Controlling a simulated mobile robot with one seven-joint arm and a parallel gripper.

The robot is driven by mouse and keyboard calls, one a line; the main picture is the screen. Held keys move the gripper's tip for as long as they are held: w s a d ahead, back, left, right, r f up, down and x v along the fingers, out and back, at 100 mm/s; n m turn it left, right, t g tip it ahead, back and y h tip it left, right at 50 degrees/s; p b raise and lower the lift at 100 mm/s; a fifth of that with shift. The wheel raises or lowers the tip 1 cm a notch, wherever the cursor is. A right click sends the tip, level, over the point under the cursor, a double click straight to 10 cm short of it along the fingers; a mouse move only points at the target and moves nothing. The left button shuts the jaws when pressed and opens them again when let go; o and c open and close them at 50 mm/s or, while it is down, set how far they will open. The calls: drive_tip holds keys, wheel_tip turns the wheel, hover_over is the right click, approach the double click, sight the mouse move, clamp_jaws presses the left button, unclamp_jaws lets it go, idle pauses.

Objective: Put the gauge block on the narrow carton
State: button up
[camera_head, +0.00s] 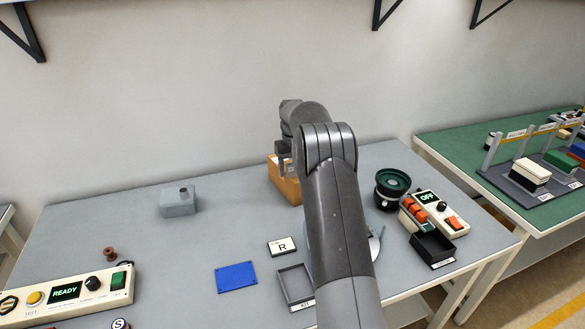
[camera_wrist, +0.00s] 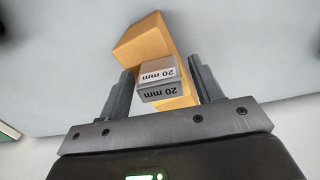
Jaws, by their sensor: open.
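The gauge block (camera_wrist: 158,82), a small grey block marked "20 mm", is between my gripper's fingers in the wrist view. My gripper (camera_wrist: 163,78) is open, with a finger on each side of the block and a narrow gap showing. The orange-brown carton (camera_wrist: 143,38) lies directly behind the block, which appears to rest on it; the contact is hidden. In the head view the narrow carton (camera_head: 287,187) stands at the back of the grey table, partly behind my arm. My gripper (camera_head: 281,164) is over it there, and I cannot make out the block.
A grey box with a knob (camera_head: 178,202) stands left of the carton. A green-topped round device (camera_head: 392,184) and a switch panel (camera_head: 437,211) are on the right. A blue plate (camera_head: 237,277), an R card (camera_head: 281,246) and an empty tray (camera_head: 296,285) lie in front.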

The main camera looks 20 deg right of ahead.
drive_tip(key=shift+r, duration=0.1)
wheel_tip(320, 180, up, 11)
drive_tip(key=s+a+r+t, duration=0.1)
drive_tip(key=s+a+r, duration=0.4)
drive_tip(key=s+r, duration=0.45)
drive_tip(key=s+a+r+t, duration=0.2)
drive_tip(key=s+a+r, duration=0.3)
drive_tip(key=s, duration=0.7)
drive_tip(key=s+a+f+t, duration=0.1)
drive_tip(key=s+f, duration=0.3)
drive_tip(key=s, duration=0.9)
drive_tip(key=s+a+f+t, duration=0.1)
drive_tip(key=s+a+f, duration=0.2)
drive_tip(key=s, duration=1)
drive_tip(key=shift+f+t, duration=0.3)
drive_tip(key=shift+f, duration=0.4)
